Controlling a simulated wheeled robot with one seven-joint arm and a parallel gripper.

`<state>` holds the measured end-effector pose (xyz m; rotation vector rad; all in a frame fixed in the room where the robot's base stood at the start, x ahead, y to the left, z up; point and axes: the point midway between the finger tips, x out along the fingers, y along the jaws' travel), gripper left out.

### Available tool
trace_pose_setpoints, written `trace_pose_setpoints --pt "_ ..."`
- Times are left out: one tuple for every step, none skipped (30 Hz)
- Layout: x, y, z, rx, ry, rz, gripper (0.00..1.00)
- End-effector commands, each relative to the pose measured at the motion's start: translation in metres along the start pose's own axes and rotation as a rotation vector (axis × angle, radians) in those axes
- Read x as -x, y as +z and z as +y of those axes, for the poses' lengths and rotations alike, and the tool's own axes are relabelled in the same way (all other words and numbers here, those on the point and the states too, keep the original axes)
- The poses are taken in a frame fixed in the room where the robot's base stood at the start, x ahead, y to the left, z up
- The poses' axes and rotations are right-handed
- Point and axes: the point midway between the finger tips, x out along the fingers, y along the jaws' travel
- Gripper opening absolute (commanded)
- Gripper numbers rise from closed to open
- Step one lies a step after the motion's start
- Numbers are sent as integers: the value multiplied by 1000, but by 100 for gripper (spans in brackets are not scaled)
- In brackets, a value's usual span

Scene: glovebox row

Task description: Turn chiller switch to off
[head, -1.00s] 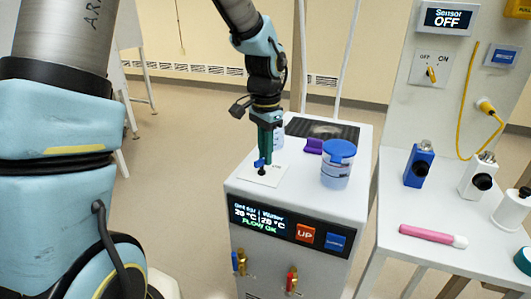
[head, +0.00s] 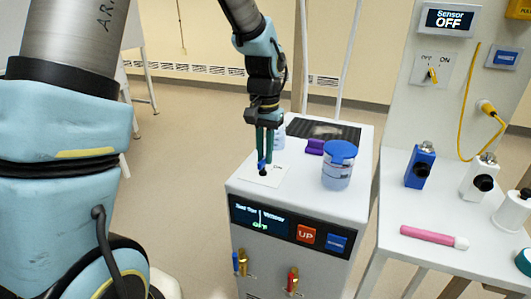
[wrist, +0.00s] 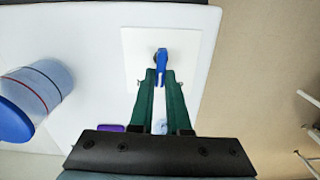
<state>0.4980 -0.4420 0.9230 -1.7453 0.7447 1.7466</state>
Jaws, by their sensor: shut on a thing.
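The chiller (head: 298,268) is a white box with a dark display (head: 260,220) on its front; the small text now seems to read OFF. Its blue switch lever (head: 261,165) stands on a white square plate (head: 257,178) on top. In the wrist view the blue lever (wrist: 161,66) is between the green fingertips of my gripper (wrist: 162,78). My gripper (head: 265,158) points straight down and is shut on the lever. The fingers partly hide the lever in the head view.
A blue-lidded jar (head: 337,165) stands right of the switch, with a purple object (head: 315,146) behind it. A white bench (head: 400,222) to the right holds a pink marker (head: 433,237) and blue and white devices.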

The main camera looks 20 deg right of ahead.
Motion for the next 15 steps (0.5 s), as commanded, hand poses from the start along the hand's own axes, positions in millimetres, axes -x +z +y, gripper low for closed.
trace_pose_setpoints --pt "0 -1 0 14 0 2 0" --pt "0 -1 0 22 0 2 0" --pt "0 -1 0 33 0 2 0" --pt "0 -1 0 39 0 2 0" --pt "0 -1 0 44 0 2 0" --pt "0 -1 0 49 0 2 0" --pt "0 -1 0 52 0 2 0" --pt "0 -1 0 54 0 2 0" --pt "0 -1 -1 56 0 3 0" --pt "0 -1 -1 57 0 3 0" --pt "0 -1 -1 58 0 3 0" --pt "0 -1 -1 58 0 3 0" --pt "0 -1 -1 58 0 3 0" --pt "0 -1 -1 58 0 3 0" --pt "0 -1 -1 58 0 3 0"
